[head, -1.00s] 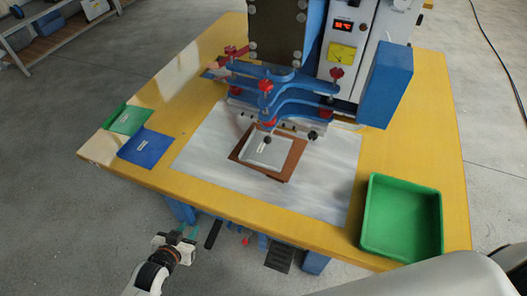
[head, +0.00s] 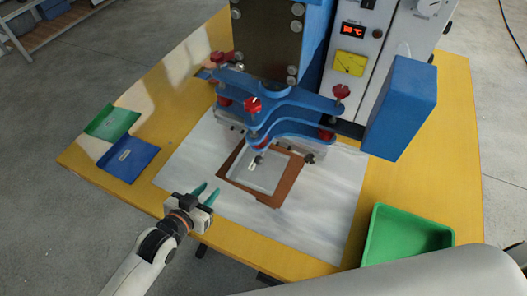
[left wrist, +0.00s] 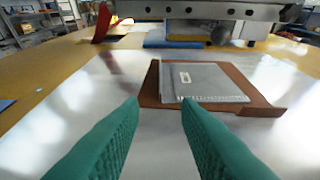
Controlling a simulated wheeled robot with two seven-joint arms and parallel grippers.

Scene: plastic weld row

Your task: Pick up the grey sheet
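The grey sheet (head: 249,170) lies flat on a brown frame-like plate (head: 281,192) on the white work surface, partly under the blue machine head. In the left wrist view the grey sheet (left wrist: 208,81) lies ahead, with a small white label on it, on the brown plate (left wrist: 262,100). My left gripper (head: 206,195) is open and empty, with green fingertips, in front and to the left of the plate. In the left wrist view its two fingers (left wrist: 160,125) are apart, with the sheet beyond them. My right gripper is not in view.
The blue press (head: 310,110) with red knobs overhangs the sheet's back. A green sheet (head: 112,122) and a blue sheet (head: 128,157) lie at the left of the yellow table (head: 85,165). A green bin (head: 405,238) stands at right. The white surface (head: 330,215) around the plate is mostly clear.

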